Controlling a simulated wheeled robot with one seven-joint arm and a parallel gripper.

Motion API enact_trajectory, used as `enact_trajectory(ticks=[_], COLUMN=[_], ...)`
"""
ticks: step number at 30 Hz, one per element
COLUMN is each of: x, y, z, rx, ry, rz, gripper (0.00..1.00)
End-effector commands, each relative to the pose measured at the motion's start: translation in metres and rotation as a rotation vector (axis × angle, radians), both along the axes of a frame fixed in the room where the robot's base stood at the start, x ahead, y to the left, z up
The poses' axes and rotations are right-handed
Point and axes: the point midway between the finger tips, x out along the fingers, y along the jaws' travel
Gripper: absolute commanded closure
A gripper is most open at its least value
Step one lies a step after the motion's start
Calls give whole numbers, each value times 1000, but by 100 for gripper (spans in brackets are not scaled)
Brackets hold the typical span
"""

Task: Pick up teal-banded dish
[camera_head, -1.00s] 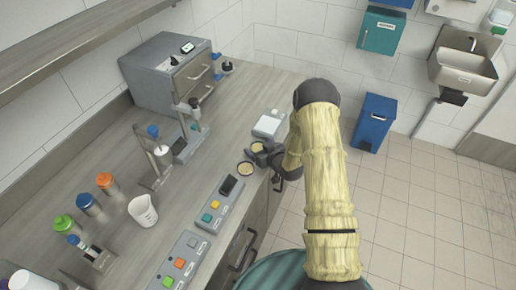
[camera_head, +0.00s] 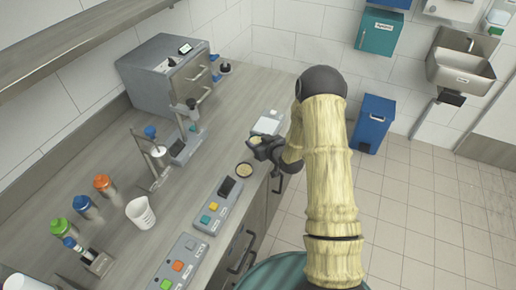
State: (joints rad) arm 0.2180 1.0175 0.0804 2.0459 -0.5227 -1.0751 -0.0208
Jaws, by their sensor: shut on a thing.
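Two small round dishes with pale tan contents are near the counter's front edge. The farther dish (camera_head: 255,140) is at the tips of my gripper (camera_head: 258,149), which is shut on it. The nearer dish (camera_head: 244,170) lies on the counter, apart from the gripper. The dishes are too small for me to make out a teal band on either one. My gripper and wrist partly cover the farther dish, and I cannot tell how high it is above the counter.
A scale with a pale plate (camera_head: 267,125) stands just behind the held dish. A grey button panel (camera_head: 217,205) lies in front of the nearer dish.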

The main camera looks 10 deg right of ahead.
Motion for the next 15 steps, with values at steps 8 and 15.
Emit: enact_trajectory(ticks=[8, 15], x=[0, 0], y=[0, 0], z=[44, 56], rx=[-2, 0], ry=[-4, 0], rz=[1, 0], gripper=[67, 67])
